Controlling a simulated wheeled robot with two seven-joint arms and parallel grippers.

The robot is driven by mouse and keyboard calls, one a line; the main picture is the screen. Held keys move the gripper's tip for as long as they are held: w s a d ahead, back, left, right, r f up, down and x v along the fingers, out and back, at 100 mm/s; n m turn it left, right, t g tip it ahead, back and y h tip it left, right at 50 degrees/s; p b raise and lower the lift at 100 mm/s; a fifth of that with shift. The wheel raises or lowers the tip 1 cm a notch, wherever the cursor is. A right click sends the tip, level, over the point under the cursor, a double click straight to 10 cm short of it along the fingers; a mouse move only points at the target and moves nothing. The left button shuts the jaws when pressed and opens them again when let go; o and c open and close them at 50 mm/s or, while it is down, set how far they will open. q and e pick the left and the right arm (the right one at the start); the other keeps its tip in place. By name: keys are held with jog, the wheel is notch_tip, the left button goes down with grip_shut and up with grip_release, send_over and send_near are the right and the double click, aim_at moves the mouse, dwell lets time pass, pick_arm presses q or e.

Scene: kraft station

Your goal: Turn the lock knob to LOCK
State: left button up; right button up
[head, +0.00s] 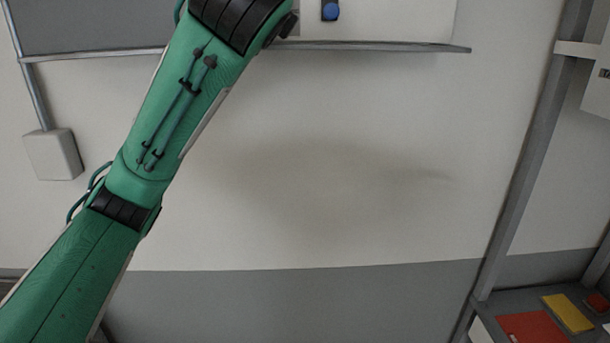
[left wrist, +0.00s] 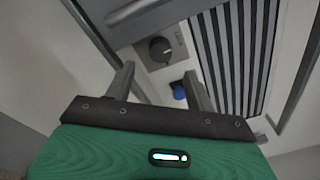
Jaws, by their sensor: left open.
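A blue part (left wrist: 179,91) shows beside the right finger; a blue round part (head: 332,11) also shows at the top of the head view. My right gripper is in neither view.
A grey handle bar (left wrist: 130,12) is left of the knob, and a dark slatted panel (left wrist: 230,55) is to its right. In the head view a thin metal ledge (head: 380,47) crosses the wall. A shelf with red (head: 535,328) and yellow (head: 568,312) items stands lower right.

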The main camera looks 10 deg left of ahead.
pick_arm(q)
jog(key=s+d+b, duration=0.1)
jog(key=s+b, duration=0.3)
jog(key=s, duration=0.3)
jog(key=w+f+n+g+h, duration=0.1)
jog(key=w+f, duration=0.5)
jog(key=f, duration=0.5)
jog(key=w+d+f+n+g+h+b, duration=0.1)
jog(key=w+f+n+g, duration=0.1)
jog(key=w+f, duration=0.4)
jog(key=w+f+n+g+h, duration=0.1)
jog(key=w+f, duration=0.5)
jog(key=f, duration=1.1)
jog(key=shift+w+d+n+g+b, duration=0.2)
jog(key=shift+w+n+g+b, duration=0.15)
jog(key=shift+n+g, duration=0.2)
pick_arm(e)
notch_tip(320, 180, down, 6)
jog(key=w, duration=0.2)
jog(key=shift+a+f, duration=0.25)
jog(key=shift+a, duration=0.05)
